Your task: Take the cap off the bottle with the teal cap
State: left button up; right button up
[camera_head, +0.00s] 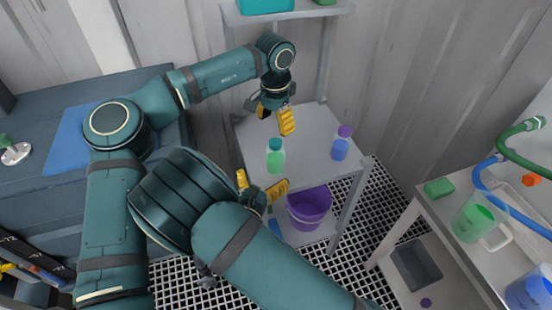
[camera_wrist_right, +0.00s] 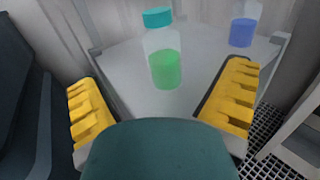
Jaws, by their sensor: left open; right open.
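The bottle (camera_head: 275,162) with the teal cap (camera_head: 275,144) stands upright on the small grey table (camera_head: 305,130), with green liquid inside. The cap sits on its top. In the right wrist view the bottle (camera_wrist_right: 165,66) and cap (camera_wrist_right: 158,17) appear ahead, between and beyond the yellow fingers. My left gripper (camera_head: 275,116) is open and empty, above and behind the bottle. My right gripper (camera_head: 260,188) is open and empty, at the near side of the table, apart from the bottle; it also shows in the right wrist view (camera_wrist_right: 162,108).
A purple-capped bottle (camera_head: 340,149) with blue liquid stands to the right on the same table. A purple bucket (camera_head: 309,207) is below. At the right, another table holds a green jug (camera_head: 470,222), a green block (camera_head: 439,188) and hoses. An upper shelf (camera_head: 285,15) stands behind.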

aim_at(276, 151)
pick_arm(q)
jog(key=shift+w+f, duration=0.1)
pick_arm(e)
jog(key=x, duration=1)
jog(key=shift+w+d, duration=0.25)
jog(key=shift+w, duration=0.1)
grip_shut()
pick_arm(q)
jog(key=n, duration=0.3)
jog(key=shift+s+d+f+n, duration=0.15)
jog(key=shift+s+d+n, duration=0.05)
jog(key=shift+d+n, duration=0.15)
pick_arm(e)
jog(key=shift+f, duration=0.1)
pick_arm(q)
jog(key=n, duration=0.5)
jog(key=shift+s+d+n, duration=0.1)
jog(key=shift+n, duration=0.15)
jog(key=n, duration=0.3)
jog(key=shift+n, duration=0.4)
jog(key=n, duration=0.5)
jog(key=shift+w+a, duration=0.25)
jog(key=shift+a, duration=0.15)
jog(key=shift+f, duration=3.85)
pick_arm(e)
jog(key=shift+s, duration=0.1)
